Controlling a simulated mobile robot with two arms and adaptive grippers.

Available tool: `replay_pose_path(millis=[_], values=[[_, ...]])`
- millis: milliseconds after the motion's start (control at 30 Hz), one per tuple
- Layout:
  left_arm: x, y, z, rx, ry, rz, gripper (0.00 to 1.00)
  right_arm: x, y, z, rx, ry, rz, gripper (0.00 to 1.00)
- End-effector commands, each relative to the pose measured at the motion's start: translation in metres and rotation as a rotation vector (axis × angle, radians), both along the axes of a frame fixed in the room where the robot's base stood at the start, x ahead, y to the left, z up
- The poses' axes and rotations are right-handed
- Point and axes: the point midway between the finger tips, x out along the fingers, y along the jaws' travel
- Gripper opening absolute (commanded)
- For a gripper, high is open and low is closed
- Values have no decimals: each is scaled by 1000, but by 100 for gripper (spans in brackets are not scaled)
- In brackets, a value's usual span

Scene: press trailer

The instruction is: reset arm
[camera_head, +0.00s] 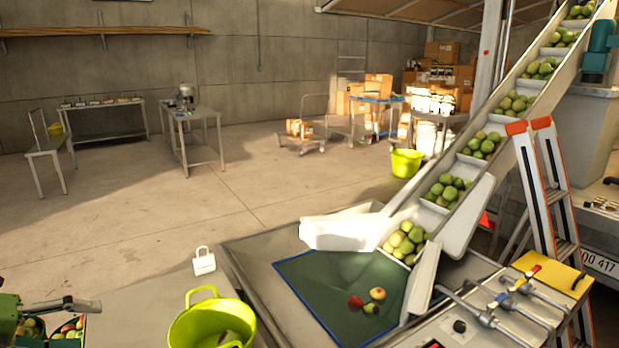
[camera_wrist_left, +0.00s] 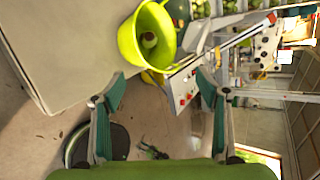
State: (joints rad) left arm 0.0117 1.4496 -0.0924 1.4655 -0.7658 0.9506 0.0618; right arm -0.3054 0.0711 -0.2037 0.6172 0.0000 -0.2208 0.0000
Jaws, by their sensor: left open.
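My left gripper shows at the lower left edge of the head view (camera_head: 75,304), by a box of apples (camera_head: 68,328). In the left wrist view its two fingers (camera_wrist_left: 160,80) stand wide apart with nothing between them. Beyond the fingertips in that view is a lime-green bucket (camera_wrist_left: 147,38) with something round inside, apart from the fingers. My right gripper does not show clearly in either view.
The lime bucket (camera_head: 212,322) stands at the front on a pale surface, near a small white tag (camera_head: 204,261). To the right are a hopper with a green mat (camera_head: 320,290) and a few apples, an apple conveyor (camera_head: 507,105) and an orange-topped ladder (camera_head: 548,190). Open floor lies behind.

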Motion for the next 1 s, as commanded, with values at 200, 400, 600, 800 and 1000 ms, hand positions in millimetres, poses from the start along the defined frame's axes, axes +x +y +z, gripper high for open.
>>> replay_pose_path(millis=[200, 400, 600, 800, 1000], values=[[9, -17, -9, -60, -31, 33, 68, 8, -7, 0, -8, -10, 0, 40], [22, -40, -18, -155, -77, 97, 68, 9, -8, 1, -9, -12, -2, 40], [35, -68, -30, -299, -126, 216, 68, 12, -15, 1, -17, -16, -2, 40], [44, -96, -48, -513, -151, 438, 68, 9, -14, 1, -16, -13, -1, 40], [26, -112, -91, -783, -70, 851, 68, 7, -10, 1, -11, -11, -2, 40]])
